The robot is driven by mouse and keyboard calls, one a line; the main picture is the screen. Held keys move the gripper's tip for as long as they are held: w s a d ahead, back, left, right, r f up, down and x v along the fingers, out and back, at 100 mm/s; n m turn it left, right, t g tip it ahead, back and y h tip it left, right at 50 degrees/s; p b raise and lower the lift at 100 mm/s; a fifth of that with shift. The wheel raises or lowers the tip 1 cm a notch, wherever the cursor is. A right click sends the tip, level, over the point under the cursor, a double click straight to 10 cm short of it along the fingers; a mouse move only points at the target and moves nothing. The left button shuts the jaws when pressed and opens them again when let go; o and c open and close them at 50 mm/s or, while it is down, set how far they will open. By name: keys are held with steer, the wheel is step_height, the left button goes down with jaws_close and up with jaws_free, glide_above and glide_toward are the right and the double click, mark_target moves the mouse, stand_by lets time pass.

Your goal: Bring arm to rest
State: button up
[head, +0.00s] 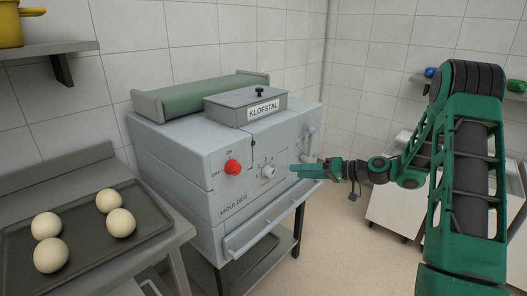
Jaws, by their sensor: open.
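My green arm comes in from the right, bent at the elbow. My gripper (314,170) points left, in front of the control face of the grey moulder machine (200,187). It is open and I see nothing between its fingers. The gripper overlaps the machine's front right part in this view. I cannot tell whether it touches the machine. The machine's red knob (233,167) and grey knob (268,171) lie left of the gripper.
A dark tray (160,227) with several dough balls rests on a metal table at the left. A shelf (40,50) with a yellow pot (20,24) is above. A white cabinet (393,210) stands behind my arm. Open floor lies in front.

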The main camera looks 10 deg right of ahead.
steer(key=s+d+r+m+g+h, duration=0.1)
steer(key=s+d+m+g+h, duration=0.1)
steer(key=s, duration=1.3)
steer(key=s+d+r+m+g+h, duration=0.2)
steer(key=s+d+m+g+h, duration=0.1)
steer(key=s, duration=1.2)
steer(key=s+d+r+m+g+h, duration=0.2)
steer(key=s+d+g+h, duration=0.2)
steer(key=s, duration=1.1)
steer(key=shift+d+r+h, duration=0.2)
steer(key=shift+h, duration=1)
steer(key=shift+w+f, duration=0.25)
steer(key=shift+w, duration=0.35)
